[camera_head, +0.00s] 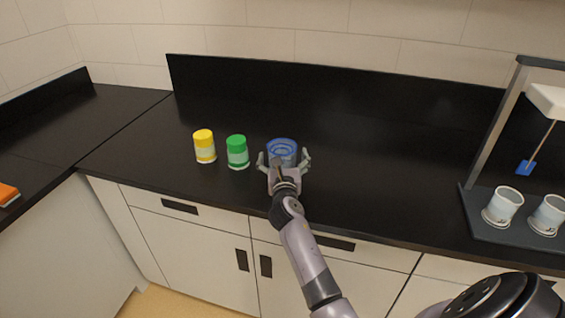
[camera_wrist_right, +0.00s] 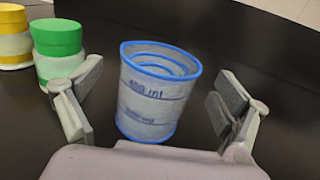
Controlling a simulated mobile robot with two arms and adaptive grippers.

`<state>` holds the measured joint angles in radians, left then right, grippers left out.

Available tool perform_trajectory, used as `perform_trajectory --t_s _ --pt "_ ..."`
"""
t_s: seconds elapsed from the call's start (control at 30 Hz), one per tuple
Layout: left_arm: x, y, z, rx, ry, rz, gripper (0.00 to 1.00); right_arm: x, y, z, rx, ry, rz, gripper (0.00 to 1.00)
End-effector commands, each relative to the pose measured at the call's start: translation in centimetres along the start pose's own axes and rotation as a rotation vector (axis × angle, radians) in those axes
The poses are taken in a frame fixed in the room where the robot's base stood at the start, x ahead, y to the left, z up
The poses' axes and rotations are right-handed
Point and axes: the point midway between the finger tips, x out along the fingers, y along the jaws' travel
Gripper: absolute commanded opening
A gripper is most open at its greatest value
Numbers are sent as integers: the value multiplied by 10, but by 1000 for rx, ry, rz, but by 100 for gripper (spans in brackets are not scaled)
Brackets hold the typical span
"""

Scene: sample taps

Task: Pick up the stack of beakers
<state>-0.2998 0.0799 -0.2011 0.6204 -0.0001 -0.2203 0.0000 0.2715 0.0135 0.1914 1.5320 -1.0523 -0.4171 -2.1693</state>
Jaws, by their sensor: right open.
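The stack of beakers (camera_head: 281,147), clear with blue rims, stands upright on the black counter. In the right wrist view the stack (camera_wrist_right: 152,95) shows nested rims and volume markings. My right gripper (camera_head: 284,160) is open at the near side of the stack. In the wrist view its two fingers (camera_wrist_right: 150,110) stand on either side of the beakers, with a gap on each side. Its palm hides part of the stack's base. My left gripper is not in view.
A green-capped jar (camera_head: 237,152) and a yellow-capped jar (camera_head: 204,146) stand just left of the stack; the green one is close to the left finger. At the right, a stand base (camera_head: 480,228) holds two pale cups (camera_head: 503,206). The counter between is clear.

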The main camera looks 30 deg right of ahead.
Motion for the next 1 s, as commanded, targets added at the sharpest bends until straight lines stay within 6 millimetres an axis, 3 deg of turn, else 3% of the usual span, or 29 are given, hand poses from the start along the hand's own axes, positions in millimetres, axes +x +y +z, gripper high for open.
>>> perform_trajectory --t_s 0.2,0.5,1.0 --pt "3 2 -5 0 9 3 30 27 0 -2 1 -1 0 93" --pt "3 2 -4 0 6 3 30 30 0 -2 -1 0 0 93" --pt "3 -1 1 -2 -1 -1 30 30 0 -2 -1 0 0 60"
